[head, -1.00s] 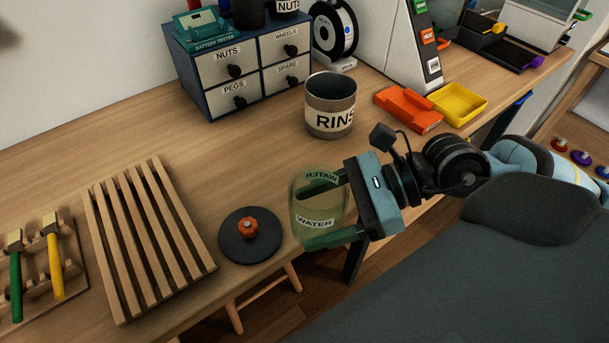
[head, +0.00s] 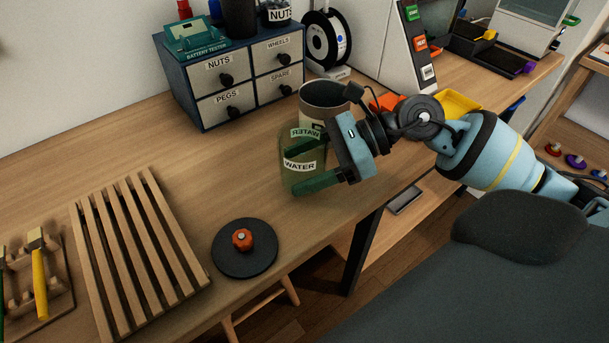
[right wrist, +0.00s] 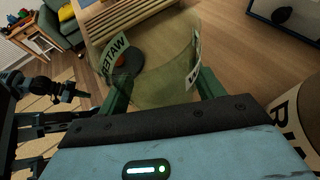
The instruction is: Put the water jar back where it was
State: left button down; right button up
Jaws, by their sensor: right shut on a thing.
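The water jar (head: 297,172) is a clear, greenish vessel with WATER labels. My right gripper (head: 318,166) is shut on it, a green finger on each side. In the head view the jar looks upright, in front of the rinse cup (head: 318,95); I cannot tell whether it touches the table. In the right wrist view the jar (right wrist: 165,75) sits between the fingers. A dark round coaster (head: 232,265) with an orange knob (head: 242,239) on it lies near the table's front edge, apart from the jar.
A slatted wooden rack (head: 140,255) lies left of the coaster, with a tool holder (head: 50,290) beyond it. A drawer cabinet (head: 195,115) stands at the back. An orange tray (head: 385,101) and a yellow tray (head: 460,100) are behind my right arm.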

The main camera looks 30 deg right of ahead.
aim_at(305, 177)
jog(key=shift+w+f, duration=0.1)
jog(key=shift+f, duration=1.6)
jog(key=shift+f, duration=0.15)
jog(key=o, duration=1.3)
jog(key=shift+d+r, duration=0.1)
jog(key=shift+r, duration=0.1)
jog(key=b+v, duration=0.1)
jog(key=v, duration=1)
jog(key=shift+d, duration=0.35)
